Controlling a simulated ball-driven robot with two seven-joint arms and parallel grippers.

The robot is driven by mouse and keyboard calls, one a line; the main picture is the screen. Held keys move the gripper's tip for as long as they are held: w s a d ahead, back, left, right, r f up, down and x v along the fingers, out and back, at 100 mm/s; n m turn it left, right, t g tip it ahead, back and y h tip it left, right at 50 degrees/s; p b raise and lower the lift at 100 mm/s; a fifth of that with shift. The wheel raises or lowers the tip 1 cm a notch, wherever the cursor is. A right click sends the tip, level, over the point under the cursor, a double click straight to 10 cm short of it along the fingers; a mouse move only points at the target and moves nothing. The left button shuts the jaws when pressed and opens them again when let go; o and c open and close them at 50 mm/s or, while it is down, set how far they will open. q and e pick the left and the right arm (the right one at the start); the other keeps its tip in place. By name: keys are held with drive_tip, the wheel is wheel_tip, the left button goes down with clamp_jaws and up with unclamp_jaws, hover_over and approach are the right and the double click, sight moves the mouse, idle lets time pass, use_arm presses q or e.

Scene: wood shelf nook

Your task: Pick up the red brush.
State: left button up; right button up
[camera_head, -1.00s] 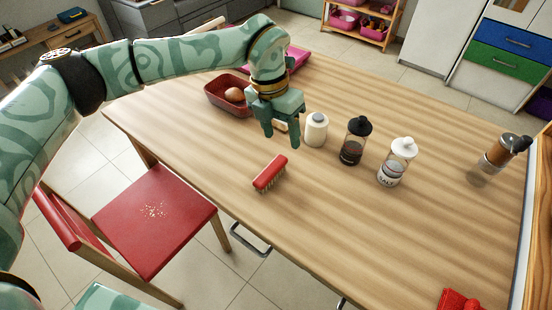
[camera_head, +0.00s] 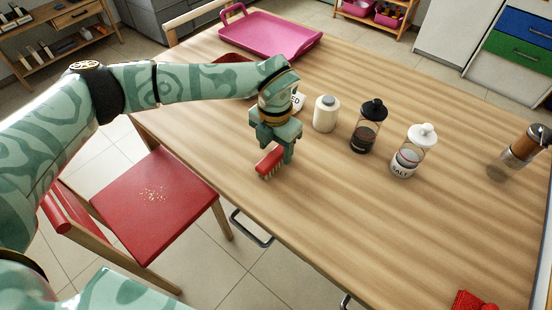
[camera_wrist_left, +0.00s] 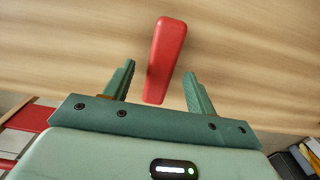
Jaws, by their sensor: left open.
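The red brush (camera_head: 270,162) lies on the wooden table near its front edge, with its pale bristles showing on one side. In the left wrist view the brush (camera_wrist_left: 166,58) runs away from me, its near end between the two fingers. My left gripper (camera_head: 274,152) is open and lowered over the brush. In the left wrist view the left gripper (camera_wrist_left: 160,88) has a finger on each side of the brush, with a gap on both sides. My right gripper is not in view.
A white jar (camera_head: 326,114), a dark-lidded jar (camera_head: 366,128) and a salt jar (camera_head: 409,155) stand right of the gripper. A pink tray (camera_head: 270,36) lies at the back. A red chair (camera_head: 150,203) stands at the front left. The table's right middle is clear.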

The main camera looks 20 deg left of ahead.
sight(275, 153)
use_arm(q)
wheel_tip(275, 153, down, 3)
drive_tip(key=shift+f+b, duration=0.1)
drive_tip(key=shift+b, duration=0.3)
drive_tip(key=c, duration=1.2)
drive_tip(key=shift+r, duration=0.2)
